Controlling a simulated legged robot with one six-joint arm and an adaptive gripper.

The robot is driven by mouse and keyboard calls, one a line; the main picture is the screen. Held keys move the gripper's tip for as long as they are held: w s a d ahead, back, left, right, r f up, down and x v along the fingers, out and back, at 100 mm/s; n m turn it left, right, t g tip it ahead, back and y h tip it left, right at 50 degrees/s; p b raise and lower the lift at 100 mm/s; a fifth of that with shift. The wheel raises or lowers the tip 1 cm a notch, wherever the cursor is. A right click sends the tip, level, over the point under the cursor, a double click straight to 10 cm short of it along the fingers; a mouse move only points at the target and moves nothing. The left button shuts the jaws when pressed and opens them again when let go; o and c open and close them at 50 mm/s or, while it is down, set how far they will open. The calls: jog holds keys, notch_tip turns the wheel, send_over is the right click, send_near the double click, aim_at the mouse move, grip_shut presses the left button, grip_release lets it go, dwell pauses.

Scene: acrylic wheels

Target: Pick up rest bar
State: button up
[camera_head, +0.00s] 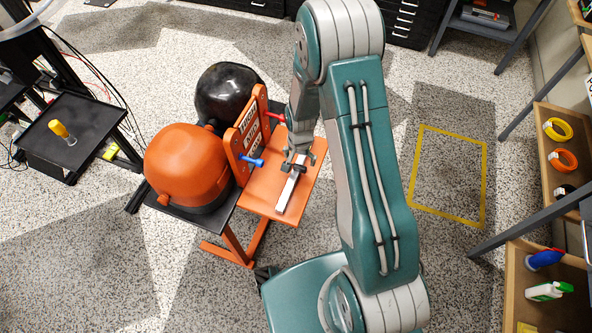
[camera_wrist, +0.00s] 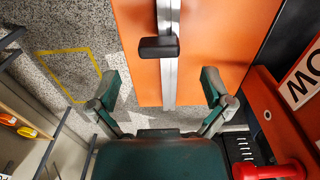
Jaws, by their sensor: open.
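The rest bar is a silver bar lying on an orange table (camera_head: 254,199), with its near part (camera_head: 287,194) showing below my gripper (camera_head: 297,161) in the head view. In the wrist view the bar (camera_wrist: 168,85) runs up the picture across the orange surface (camera_wrist: 215,45), with a dark rounded block (camera_wrist: 159,48) across it. My gripper (camera_wrist: 161,87) is open, with one finger on each side of the bar's line and clear gaps to both sides. The gripper and arm hide the bar's far end in the head view.
A panel with red and blue knobs (camera_head: 250,137) stands at the table's left edge, beside orange (camera_head: 185,163) and black (camera_head: 228,92) rounded tanks. A yellow floor outline (camera_head: 482,178) lies right of my arm. Shelves (camera_head: 553,290) stand at the far right.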

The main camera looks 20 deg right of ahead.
aim_at(300, 166)
jog(key=shift+f, duration=2.8)
jog(key=c, duration=1.3)
